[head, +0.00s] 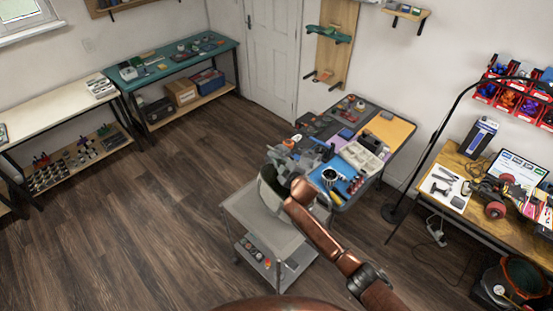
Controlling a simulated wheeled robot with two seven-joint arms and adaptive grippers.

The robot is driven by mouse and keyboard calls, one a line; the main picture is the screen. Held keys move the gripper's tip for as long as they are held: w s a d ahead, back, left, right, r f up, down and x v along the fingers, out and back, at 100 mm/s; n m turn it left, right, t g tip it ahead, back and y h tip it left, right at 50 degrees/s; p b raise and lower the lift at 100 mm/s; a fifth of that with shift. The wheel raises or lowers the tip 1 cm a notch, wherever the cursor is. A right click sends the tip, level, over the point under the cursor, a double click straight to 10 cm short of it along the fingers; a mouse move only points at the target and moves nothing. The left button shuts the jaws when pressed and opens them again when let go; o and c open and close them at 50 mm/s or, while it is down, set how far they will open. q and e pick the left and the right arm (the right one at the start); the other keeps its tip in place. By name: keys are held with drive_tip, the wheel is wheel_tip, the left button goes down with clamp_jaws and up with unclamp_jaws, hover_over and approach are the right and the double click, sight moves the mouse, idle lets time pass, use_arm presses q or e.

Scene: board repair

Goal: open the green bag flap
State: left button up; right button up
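My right arm reaches in from the bottom right over a grey cart. My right gripper (283,158) is at its far end, above the cart's back edge by the workbench; it is small and partly hidden, so I cannot tell whether it is open or shut. A dark grey-green rounded shape with a pale rim (269,192) shows beside the wrist over the cart; I cannot tell if it is the green bag or a part of my arm. No bag flap can be made out clearly. My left gripper is out of view.
The grey cart (238,213) has a lower shelf with small items. Behind it, a workbench holds a blue mat (318,178), a parts tray (360,157) and tools. A wooden table (438,165) with a lamp stands right. The wooden floor at left is clear.

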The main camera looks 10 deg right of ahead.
drive_tip(key=shift+o, duration=0.7)
drive_tip(key=shift+s+f, duration=0.15)
drive_tip(key=shift+f, duration=0.05)
drive_tip(key=v, duration=1.1)
drive_tip(key=shift+s+d+r, duration=0.2)
drive_tip(key=shift+s, duration=0.1)
drive_tip(key=shift+f, duration=0.1)
